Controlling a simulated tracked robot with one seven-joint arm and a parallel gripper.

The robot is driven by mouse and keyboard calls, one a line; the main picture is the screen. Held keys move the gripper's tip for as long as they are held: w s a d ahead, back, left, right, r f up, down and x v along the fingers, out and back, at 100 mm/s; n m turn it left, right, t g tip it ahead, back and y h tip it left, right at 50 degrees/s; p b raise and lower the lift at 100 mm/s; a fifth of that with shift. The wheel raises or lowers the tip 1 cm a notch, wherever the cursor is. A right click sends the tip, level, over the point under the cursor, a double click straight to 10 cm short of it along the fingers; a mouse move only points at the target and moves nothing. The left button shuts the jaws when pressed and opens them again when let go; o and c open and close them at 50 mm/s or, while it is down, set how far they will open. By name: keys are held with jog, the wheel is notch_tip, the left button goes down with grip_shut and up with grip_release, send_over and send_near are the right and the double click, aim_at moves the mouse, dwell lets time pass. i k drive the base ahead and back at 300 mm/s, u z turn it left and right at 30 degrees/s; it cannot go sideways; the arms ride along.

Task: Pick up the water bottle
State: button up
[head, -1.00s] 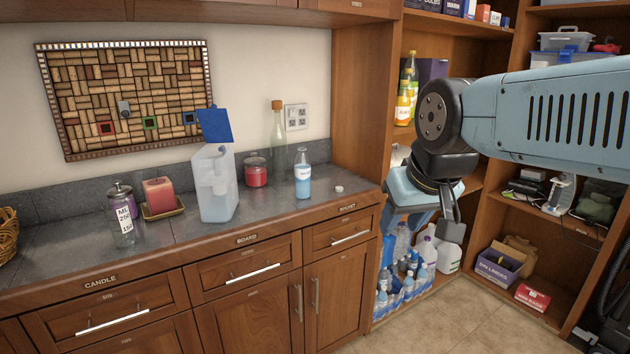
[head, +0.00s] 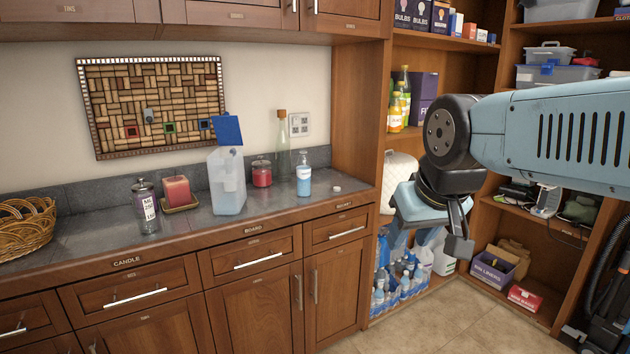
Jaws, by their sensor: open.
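Several clear water bottles with blue caps (head: 381,298) stand in a blue-edged pack at the bottom of the shelf unit, right of the counter. A small bottle of blue liquid (head: 304,180) stands upright on the counter near its right end. My gripper (head: 430,236) hangs in front of the shelves, above and right of the bottle pack and apart from the counter bottle. Its jaws are open and hold nothing visible. The gripper and wrist hide part of the shelves behind, and one finger is hard to make out.
The counter (head: 185,236) holds a blue-lidded jug (head: 228,185), candles, a jar, a tall glass bottle (head: 282,150) and a wicker basket (head: 27,228). White jugs stand beside the pack. Boxes (head: 494,270) sit on the low right shelf. The tiled floor (head: 440,325) in front is clear.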

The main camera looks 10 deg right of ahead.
aim_at(303, 163)
jog(key=u, duration=0.2)
jog(key=i, duration=0.85)
jog(key=z, duration=0.1)
